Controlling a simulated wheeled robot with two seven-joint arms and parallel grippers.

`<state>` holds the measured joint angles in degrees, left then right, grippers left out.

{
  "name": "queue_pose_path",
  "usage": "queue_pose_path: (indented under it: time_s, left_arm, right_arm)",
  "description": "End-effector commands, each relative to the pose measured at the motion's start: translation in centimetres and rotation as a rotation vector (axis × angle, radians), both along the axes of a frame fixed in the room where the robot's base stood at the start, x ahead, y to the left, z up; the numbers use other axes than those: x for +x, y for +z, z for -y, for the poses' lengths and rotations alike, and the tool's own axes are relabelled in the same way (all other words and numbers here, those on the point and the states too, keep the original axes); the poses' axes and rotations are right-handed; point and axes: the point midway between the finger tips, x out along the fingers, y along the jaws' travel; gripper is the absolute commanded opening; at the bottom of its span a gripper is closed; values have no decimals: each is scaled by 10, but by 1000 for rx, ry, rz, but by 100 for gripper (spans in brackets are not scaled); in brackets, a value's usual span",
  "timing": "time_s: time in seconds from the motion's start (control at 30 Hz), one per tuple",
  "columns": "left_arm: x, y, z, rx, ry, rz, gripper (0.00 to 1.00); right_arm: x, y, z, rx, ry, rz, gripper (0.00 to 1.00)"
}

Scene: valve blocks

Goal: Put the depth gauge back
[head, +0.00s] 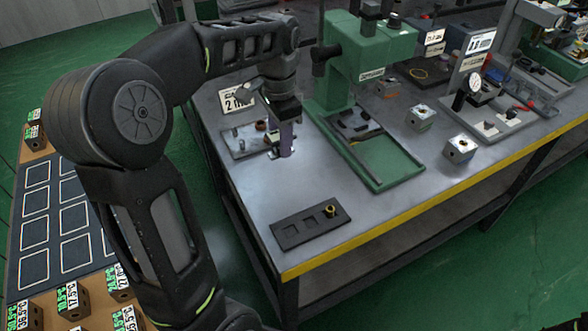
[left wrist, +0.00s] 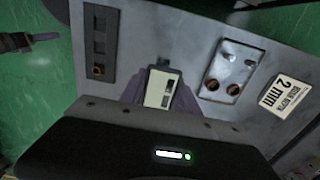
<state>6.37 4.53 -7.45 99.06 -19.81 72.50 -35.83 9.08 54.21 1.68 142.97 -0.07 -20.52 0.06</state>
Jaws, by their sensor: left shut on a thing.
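My left gripper (head: 286,140) points down over the left part of the workbench. In the left wrist view its purple fingers are shut on the depth gauge (left wrist: 158,89), a small block with a pale face. In the head view the gauge is mostly hidden by the gripper. It is hard to tell whether it touches the bench. A dark tray (head: 290,233) with square recesses and a brass ring lies near the bench's front edge; it also shows in the left wrist view (left wrist: 99,22). A dark gripper part with a purple tip, likely my right gripper (left wrist: 45,37), shows at the left edge.
A grey plate (head: 234,145) with knobs and brown round pieces lies beside my left gripper, near a "2 mm" sign (head: 236,98). A green press (head: 345,70) stands behind right. Metal blocks (head: 460,149) sit further right. Bench between tray and gripper is clear.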

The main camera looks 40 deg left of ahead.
Motion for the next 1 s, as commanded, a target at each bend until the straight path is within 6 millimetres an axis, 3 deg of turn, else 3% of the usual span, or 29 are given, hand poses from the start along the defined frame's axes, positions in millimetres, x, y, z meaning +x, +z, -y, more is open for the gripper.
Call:
queue_pose_path:
  time_s: [0.3,0.7,1.0]
  left_arm:
    - [0,-2,0,0,0,0,0]
    - [0,-60,0,0,1,-1,0]
    - [0,-63,0,0,0,0,0]
  right_arm:
    - [0,0,0,0,0,-1,36]
    - [0,0,0,0,0,0,36]
    - [0,0,0,0,0,0,36]
